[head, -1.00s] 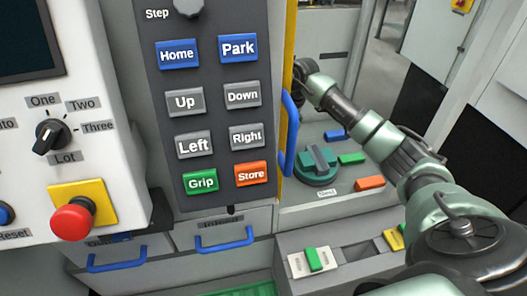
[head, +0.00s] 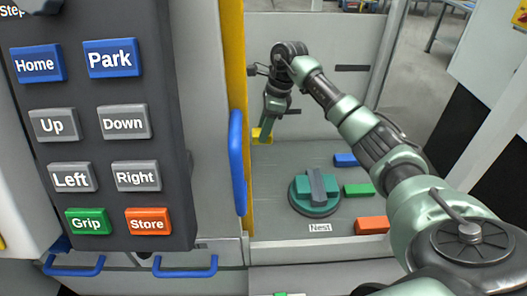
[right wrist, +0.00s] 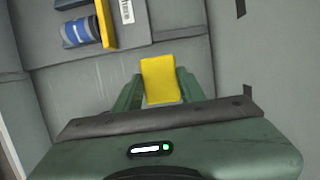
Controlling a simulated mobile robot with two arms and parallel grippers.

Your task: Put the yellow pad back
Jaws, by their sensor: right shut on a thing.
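The yellow pad (head: 262,135) is in my right gripper (head: 265,126), at the back left of the enclosure in the head view. In the right wrist view the yellow pad (right wrist: 161,79) sits between the two green fingers of the right gripper (right wrist: 158,88), which are shut on it. In the head view the gripper is partly seen side-on, and whether the pad touches the floor there cannot be told. My left gripper is not in view.
A green round fixture (head: 316,192) with a grey bar stands on the grey deck (head: 280,160) by the "Nest" label. Blue (head: 345,159), green (head: 359,189) and orange (head: 372,225) pads lie right of it. A yellow-edged post with a blue handle (head: 236,162) stands left, beside the button panel (head: 98,120).

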